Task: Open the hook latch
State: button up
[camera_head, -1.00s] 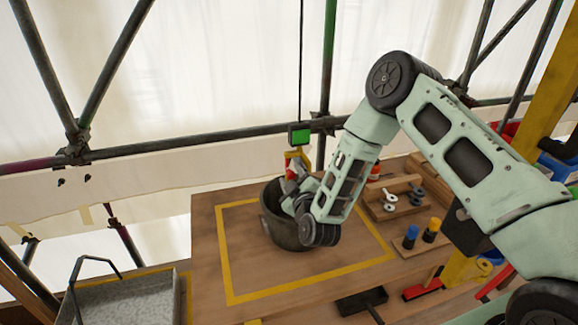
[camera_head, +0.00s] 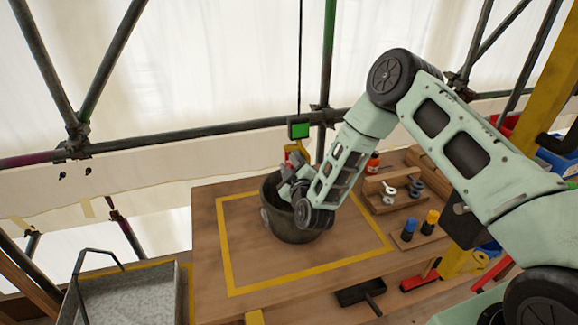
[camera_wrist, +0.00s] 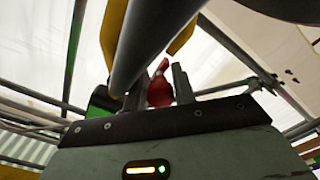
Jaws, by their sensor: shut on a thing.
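The hook is yellow with a red latch and hangs below a green block (camera_head: 299,130) on a thin line. In the head view the yellow hook (camera_head: 297,154) shows just behind my gripper, over the far side of the dark pot (camera_head: 300,234). In the wrist view the red latch (camera_wrist: 160,88) stands between the fingers of my gripper (camera_wrist: 161,84), which is shut on it. The yellow hook (camera_wrist: 112,35) shows above, with a grey round bar in front of it. In the head view my gripper (camera_head: 287,181) is above the pot, its tips partly hidden.
The pot stands on a wooden table inside a yellow tape outline (camera_head: 226,250). Right of it are a wooden rack (camera_head: 385,185) with metal rings, an orange bottle and blue and yellow capped items. Scaffold bars (camera_head: 200,142) run behind. A grey tray (camera_head: 125,300) is at lower left.

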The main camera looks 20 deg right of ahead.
jog(key=shift+a+r+m+b, duration=0.1)
jog(key=shift+a+m+b, duration=0.35)
jog(key=shift+m+b, duration=0.3)
jog(key=shift+c, duration=0.2)
jog(key=shift+a+r+m+b, duration=0.45)
jog(key=shift+r+m+b, duration=0.2)
jog(key=shift+m+b, duration=2.15)
jog(key=shift+a+r+m+b, duration=0.45)
jog(key=shift+r+m+b, duration=0.2)
jog(key=shift+m+b, duration=2.1)
jog(key=shift+a+r+m+b, duration=0.45)
jog(key=shift+r+m+b, duration=0.2)
jog(key=shift+m+b, duration=2.15)
jog(key=shift+d+r+m+b, duration=0.1)
jog(key=shift+r+m+b, duration=0.25)
jog(key=shift+m+b, duration=0.45)
jog(key=o, duration=1)
